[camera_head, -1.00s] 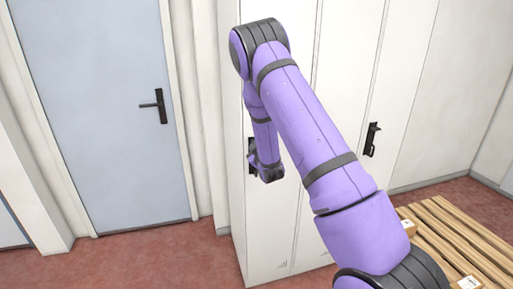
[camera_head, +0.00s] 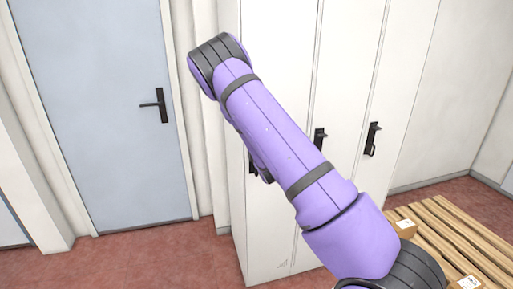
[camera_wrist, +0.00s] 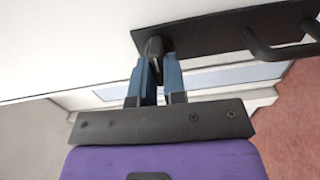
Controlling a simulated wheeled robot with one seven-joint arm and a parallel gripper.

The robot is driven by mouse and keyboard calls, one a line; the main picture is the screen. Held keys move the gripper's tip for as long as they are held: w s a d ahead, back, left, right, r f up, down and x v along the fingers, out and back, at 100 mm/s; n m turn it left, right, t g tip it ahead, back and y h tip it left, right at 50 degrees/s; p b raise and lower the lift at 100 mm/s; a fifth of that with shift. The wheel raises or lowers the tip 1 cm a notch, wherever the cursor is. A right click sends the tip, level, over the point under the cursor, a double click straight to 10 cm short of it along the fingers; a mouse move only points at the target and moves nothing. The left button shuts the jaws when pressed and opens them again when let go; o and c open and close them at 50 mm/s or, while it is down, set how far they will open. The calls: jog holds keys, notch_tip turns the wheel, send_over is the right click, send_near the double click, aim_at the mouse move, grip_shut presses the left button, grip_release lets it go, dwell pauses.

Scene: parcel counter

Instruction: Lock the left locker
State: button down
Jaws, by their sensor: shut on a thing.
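The left locker (camera_head: 265,225) is the leftmost pale door of a white locker bank, and it looks closed in the head view. Its black lock plate (camera_wrist: 220,32) fills the upper right of the wrist view, with a bar handle (camera_wrist: 270,45) on it. A small dark knob (camera_wrist: 154,46) stands at one end of the plate. My gripper (camera_wrist: 158,68), with blue fingers, is shut on this knob. In the head view my purple arm hides the gripper and most of the left locker's plate.
Two more black handles, a middle one (camera_head: 319,138) and a right one (camera_head: 372,138), are on the other doors. A blue-grey door (camera_head: 95,110) stands to the left. A wooden pallet (camera_head: 455,240) with small boxes lies at the lower right.

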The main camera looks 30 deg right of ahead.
jog(key=shift+n, duration=0.4)
jog(key=c, duration=1.2)
grip_release()
jog(key=v, duration=1)
jog(key=shift+s+a, duration=0.1)
jog(key=shift+s, duration=0.3)
